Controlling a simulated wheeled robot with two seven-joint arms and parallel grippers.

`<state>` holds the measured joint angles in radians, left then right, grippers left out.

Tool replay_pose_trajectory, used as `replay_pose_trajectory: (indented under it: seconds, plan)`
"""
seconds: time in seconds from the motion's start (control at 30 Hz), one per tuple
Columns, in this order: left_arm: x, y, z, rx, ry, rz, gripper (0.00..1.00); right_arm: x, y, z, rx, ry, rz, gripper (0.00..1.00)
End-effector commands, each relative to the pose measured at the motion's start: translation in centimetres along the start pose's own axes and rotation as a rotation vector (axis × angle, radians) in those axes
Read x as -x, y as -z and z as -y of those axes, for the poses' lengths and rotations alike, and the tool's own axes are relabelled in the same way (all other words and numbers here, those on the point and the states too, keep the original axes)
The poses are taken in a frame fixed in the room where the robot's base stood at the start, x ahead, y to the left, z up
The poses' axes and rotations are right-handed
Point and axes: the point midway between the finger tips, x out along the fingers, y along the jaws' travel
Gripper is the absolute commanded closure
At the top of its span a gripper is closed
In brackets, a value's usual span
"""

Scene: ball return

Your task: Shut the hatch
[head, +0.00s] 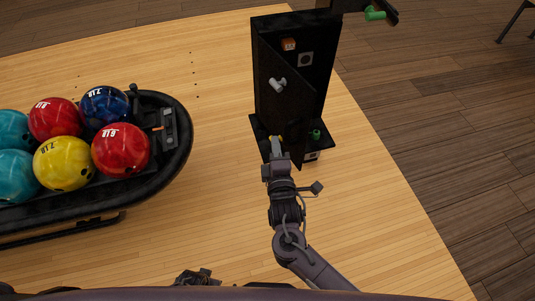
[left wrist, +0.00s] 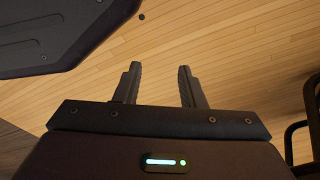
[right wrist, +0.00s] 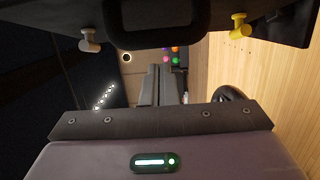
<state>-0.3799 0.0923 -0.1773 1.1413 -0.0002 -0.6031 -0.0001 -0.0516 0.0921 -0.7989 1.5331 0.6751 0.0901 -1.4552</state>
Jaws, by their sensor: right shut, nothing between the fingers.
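The hatch (head: 275,103) is a dark panel with a white knob (head: 278,86) on the black upright cabinet. It stands at an angle to the cabinet, swung partly open. My right gripper (head: 275,148) is shut and empty, low at the hatch's near side, close to a yellow knob (head: 277,138); whether it touches the panel I cannot tell. In the right wrist view the shut fingers (right wrist: 157,85) show between the white knob (right wrist: 88,42) and the yellow knob (right wrist: 240,28). My left gripper (left wrist: 157,85) is open and empty above the wooden floor.
A black ball return rack (head: 178,165) with several bowling balls stands at the left. A green knob (head: 315,134) is at the cabinet's base, and a green-tipped arm (head: 375,14) sticks out at its top. Bare light wood floor lies between rack and cabinet.

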Motion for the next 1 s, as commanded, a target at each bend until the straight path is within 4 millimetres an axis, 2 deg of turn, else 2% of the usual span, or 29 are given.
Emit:
replay_pose_trajectory:
  seconds: [0.1, 0.67, 0.8, 1.0]
  plan:
    - [-0.1, -0.4, 0.0, -0.001, 0.000, 0.005, 0.64, -0.2, -0.8, 0.0, 0.000, 0.000, 0.000, 1.00]
    - [0.1, 0.0, 0.0, -0.001, 0.000, -0.007, 0.64, -0.3, -1.6, -0.1, 0.003, 0.000, -0.019, 1.00]
    - [0.2, 0.0, 0.1, -0.001, 0.001, -0.014, 0.64, -0.5, -3.1, -0.2, 0.007, -0.001, -0.067, 1.00]
    - [-0.4, -1.7, 0.1, -0.002, 0.001, 0.002, 0.64, -1.5, -6.5, -0.2, 0.013, 0.000, -0.198, 1.00]
